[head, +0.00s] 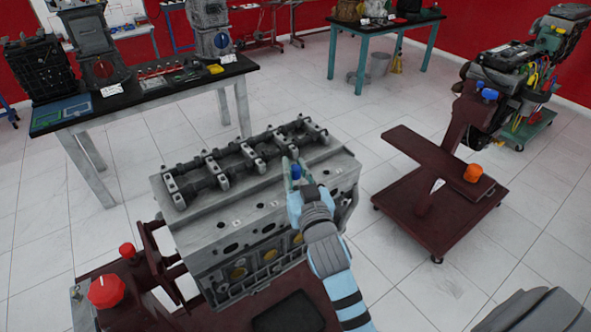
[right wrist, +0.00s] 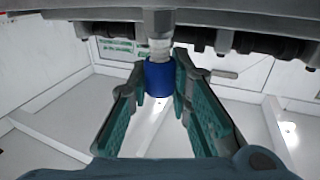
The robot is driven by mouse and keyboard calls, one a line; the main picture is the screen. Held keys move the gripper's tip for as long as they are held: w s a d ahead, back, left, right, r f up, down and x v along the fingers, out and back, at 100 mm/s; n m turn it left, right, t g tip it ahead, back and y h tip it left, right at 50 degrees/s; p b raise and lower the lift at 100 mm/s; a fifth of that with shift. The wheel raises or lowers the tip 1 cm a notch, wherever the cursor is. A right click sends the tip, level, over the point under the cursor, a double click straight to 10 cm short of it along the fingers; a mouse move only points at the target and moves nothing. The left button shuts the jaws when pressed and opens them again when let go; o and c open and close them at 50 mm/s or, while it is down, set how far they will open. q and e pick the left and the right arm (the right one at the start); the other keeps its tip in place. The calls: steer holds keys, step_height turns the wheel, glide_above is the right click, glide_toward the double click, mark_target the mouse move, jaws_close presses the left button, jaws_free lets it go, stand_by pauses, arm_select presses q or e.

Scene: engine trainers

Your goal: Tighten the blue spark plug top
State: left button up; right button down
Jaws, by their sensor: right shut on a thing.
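The blue spark plug top (head: 296,172) shows between the fingers of my right gripper (head: 294,178), over the upper face of the grey engine block (head: 220,238). In the right wrist view the blue top (right wrist: 158,80) is a short blue cylinder with a pale ribbed stem (right wrist: 160,48) and a metal piece beyond it. The fingers of my right gripper (right wrist: 160,72) are closed in on both its sides. Whether the plug is seated in a hole is hidden in the head view. My left gripper is not in view.
A dark camshaft assembly (head: 246,158) runs along the block's top, close behind the gripper. Several open holes line the block's near side. A red knob (head: 106,291) stands at lower left. A maroon wheeled stand (head: 440,210) is on the right. Clear tiled floor lies between.

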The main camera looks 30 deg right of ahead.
mark_target(296, 167)
steer(key=c, duration=1.4)
jaws_free()
steer(key=shift+w, duration=0.1)
step_height(296, 167, up, 10)
steer(key=shift+f, duration=0.1)
steer(key=shift+d, duration=0.1)
